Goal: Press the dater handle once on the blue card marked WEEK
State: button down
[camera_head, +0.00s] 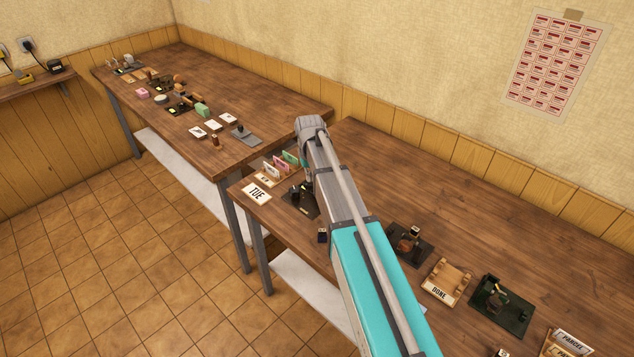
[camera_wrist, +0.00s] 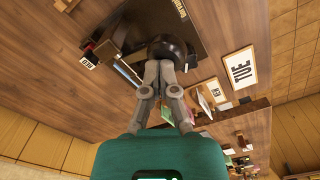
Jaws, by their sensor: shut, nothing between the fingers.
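The dater, a dark press on a black base plate (camera_head: 296,209), stands near the front left of the near table, partly behind my arm. In the wrist view its round dark knob (camera_wrist: 174,46) is just beyond the fingertips of my gripper (camera_wrist: 158,68). The fingers are shut and empty, close to the knob; I cannot tell whether they touch it. A thin blue strip (camera_wrist: 128,74) shows beside the press, perhaps the blue card's edge; no WEEK lettering is readable. In the head view my arm hides the fingers.
A TUE card (camera_head: 256,193) lies left of the press, before a rack of coloured cards (camera_head: 278,172). A small dark labelled block (camera_head: 322,236) stands to the right. Further right are another press (camera_head: 408,244), a DONE tray (camera_head: 446,284) and a green-based device (camera_head: 500,305).

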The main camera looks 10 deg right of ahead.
jog(key=shift+r+p, duration=1.2)
jog(key=shift+r, duration=0.1)
jog(key=shift+r+p, duration=2.45)
jog(key=s, duration=2.4)
jog(key=shift+s+d+f+m+b, duration=0.2)
jog(key=shift+d+f+m+b, duration=0.1)
jog(key=shift+f+m+b, duration=0.1)
